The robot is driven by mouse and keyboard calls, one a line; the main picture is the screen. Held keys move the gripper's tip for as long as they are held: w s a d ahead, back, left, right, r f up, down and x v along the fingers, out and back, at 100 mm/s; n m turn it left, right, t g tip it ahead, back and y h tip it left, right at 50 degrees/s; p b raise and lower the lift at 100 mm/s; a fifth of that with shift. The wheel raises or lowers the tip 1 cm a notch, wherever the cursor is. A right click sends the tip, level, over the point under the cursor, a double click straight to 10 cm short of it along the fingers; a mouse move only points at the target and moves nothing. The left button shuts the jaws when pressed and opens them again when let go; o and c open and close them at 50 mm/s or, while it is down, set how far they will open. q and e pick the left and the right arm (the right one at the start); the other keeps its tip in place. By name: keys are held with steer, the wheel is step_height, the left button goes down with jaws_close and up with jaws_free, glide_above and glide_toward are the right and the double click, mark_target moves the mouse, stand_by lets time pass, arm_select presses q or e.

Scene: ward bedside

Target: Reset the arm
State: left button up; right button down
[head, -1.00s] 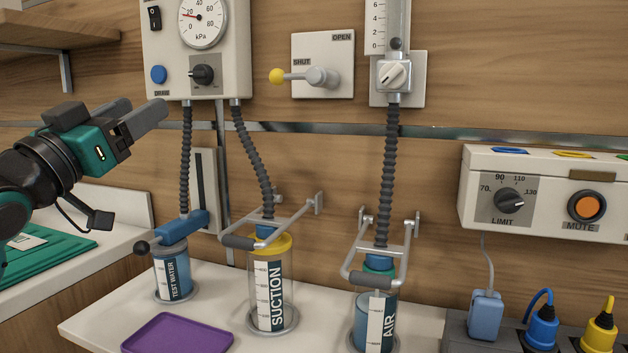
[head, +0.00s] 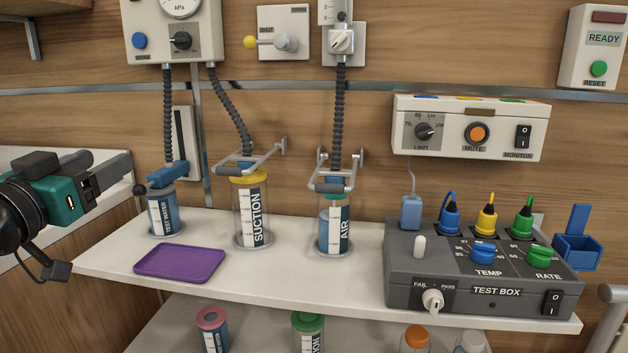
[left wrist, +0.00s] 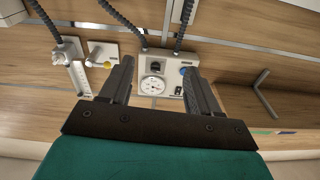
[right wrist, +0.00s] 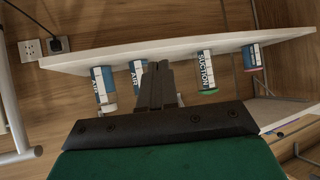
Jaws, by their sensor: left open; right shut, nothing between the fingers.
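My left gripper (head: 104,171) is at the left of the head view, beside the test water jar and apart from it. In the left wrist view its two fingers (left wrist: 160,85) are spread with nothing between them, and the gauge unit shows beyond. My right gripper is outside the head view. In the right wrist view its fingers (right wrist: 158,75) are together and empty, with the shelf and several jars beyond. The wall holds the gauge unit (head: 205,45), the SHUT/OPEN lever (head: 284,43) and the flowmeter (head: 341,42).
The test water jar (head: 162,212), suction jar (head: 250,215) and air jar (head: 335,225) stand on the white shelf (head: 290,285). A purple tray (head: 180,263) lies in front. The test box (head: 480,275) stands right, below the monitor (head: 470,128). More jars stand on a lower shelf.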

arm_select(q)
steer(key=s+d+f+g, duration=0.3)
steer(key=f+g, duration=0.1)
steer(key=f, duration=0.8)
steer(key=s+d+f+g, duration=0.2)
steer(key=d+f+g, duration=0.15)
steer(key=f, duration=0.95)
steer(key=s+d+f+g, duration=0.4)
steer(key=s+f, duration=0.3)
steer(key=s, duration=0.2)
steer(key=s+d+f+g, duration=0.3)
steer(key=s+f+g, duration=0.1)
steer(key=s+f, duration=0.5)
steer(key=w+d+f+m+t+h, duration=0.2)
steer(key=w+d+f+t, duration=0.25)
steer(key=w+t, duration=0.3)
step_height(320, 180, up, 12)
steer(key=a+y+p, duration=0.1)
steer(key=p, duration=1.4)
steer(key=shift+s+a+n, duration=0.3)
steer(key=shift+s, duration=0.15)
arm_select(e)
steer(key=d+r, duration=0.3)
steer(key=r, duration=0.8)
steer(key=shift+s+r+h, duration=0.2)
steer(key=shift+r+h, duration=0.15)
steer(key=shift+h, duration=0.05)
